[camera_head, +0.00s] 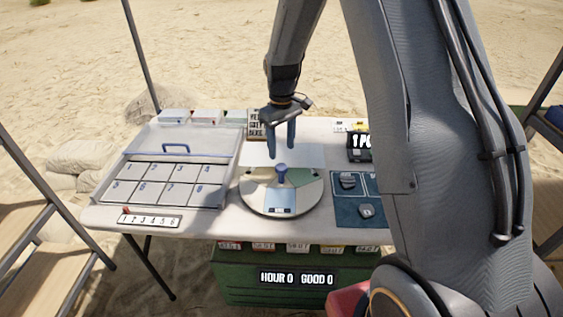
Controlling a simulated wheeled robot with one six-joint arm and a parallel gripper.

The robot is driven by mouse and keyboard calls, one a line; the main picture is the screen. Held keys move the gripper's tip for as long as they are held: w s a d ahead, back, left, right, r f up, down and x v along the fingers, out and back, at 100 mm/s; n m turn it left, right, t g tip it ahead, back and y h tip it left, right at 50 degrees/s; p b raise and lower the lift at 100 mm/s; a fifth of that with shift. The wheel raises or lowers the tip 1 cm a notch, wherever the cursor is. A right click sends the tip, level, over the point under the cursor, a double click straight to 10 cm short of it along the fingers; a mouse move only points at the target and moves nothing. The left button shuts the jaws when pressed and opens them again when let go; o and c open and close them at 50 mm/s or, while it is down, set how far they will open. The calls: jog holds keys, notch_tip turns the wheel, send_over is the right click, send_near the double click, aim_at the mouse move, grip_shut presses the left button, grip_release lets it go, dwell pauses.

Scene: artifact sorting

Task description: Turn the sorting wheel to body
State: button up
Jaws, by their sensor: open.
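The sorting wheel (257,202) is a round disc with coloured sectors lying flat on the white table. A light blue sector with a small dark label faces the front, and a green sector is at its right. The label text is too small to read. A blue knob (282,170) stands up near the middle of the wheel. My gripper (282,153) points down just above the knob, with its two fingers apart and nothing between them. It appears clear of the knob.
A compartment tray with numbered cells (150,198) fills the table's left. A dark blue mat (349,218) with grey pieces lies right of the wheel. A numbered strip (150,220) lies at the front left. A green crate (230,287) stands below the front edge.

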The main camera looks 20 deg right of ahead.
aim_at(281, 166)
jog(key=shift+w+f+p, duration=0.1)
jog(key=shift+f+p, duration=1.1)
jog(key=shift+f, duration=2.7)
grip_shut()
